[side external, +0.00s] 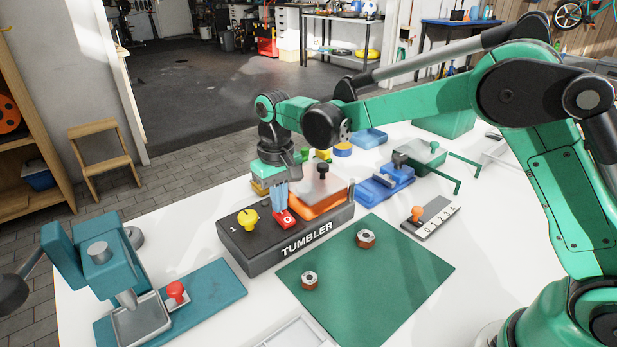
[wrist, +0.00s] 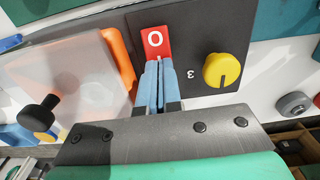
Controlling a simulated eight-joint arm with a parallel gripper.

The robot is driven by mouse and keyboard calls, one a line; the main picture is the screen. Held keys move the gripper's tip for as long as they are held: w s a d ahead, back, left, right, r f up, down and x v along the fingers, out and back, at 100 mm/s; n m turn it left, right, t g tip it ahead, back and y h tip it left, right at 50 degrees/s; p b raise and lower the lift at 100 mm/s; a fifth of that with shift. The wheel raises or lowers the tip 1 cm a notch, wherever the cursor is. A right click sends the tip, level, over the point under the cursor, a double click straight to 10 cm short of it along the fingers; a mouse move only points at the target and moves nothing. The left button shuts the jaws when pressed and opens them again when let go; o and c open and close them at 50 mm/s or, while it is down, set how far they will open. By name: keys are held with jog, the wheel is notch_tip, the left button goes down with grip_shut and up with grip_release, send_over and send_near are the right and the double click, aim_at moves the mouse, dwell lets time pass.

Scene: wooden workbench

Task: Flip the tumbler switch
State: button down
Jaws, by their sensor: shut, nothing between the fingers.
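The black tumbler box (side external: 262,257), lettered TUMBLER, stands on the white bench in the side external view. A red switch rocker marked O (side external: 287,219) is on its top; it also shows in the wrist view (wrist: 156,42). My gripper (side external: 279,208) points down at the rocker with its blue fingers together and nothing between them. In the wrist view the shut fingertips (wrist: 158,64) are at the lower edge of the red rocker and hide part of it. I cannot tell whether they touch it.
A yellow knob (side external: 248,219) sits left of the rocker, and an orange box with a clear lid (side external: 320,195) sits right. A green mat (side external: 370,275) with two hex nuts lies in front. A teal press (side external: 95,265) stands at left.

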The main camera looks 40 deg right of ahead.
jog(key=shift+f, duration=0.3)
jog(key=shift+r, duration=3.55)
jog(key=shift+s+d+r, duration=0.15)
jog(key=shift+s+r, duration=0.05)
jog(key=s+d+t, duration=0.3)
jog(key=s, duration=0.4)
jog(key=s+d+t, duration=0.4)
jog(key=s, duration=0.4)
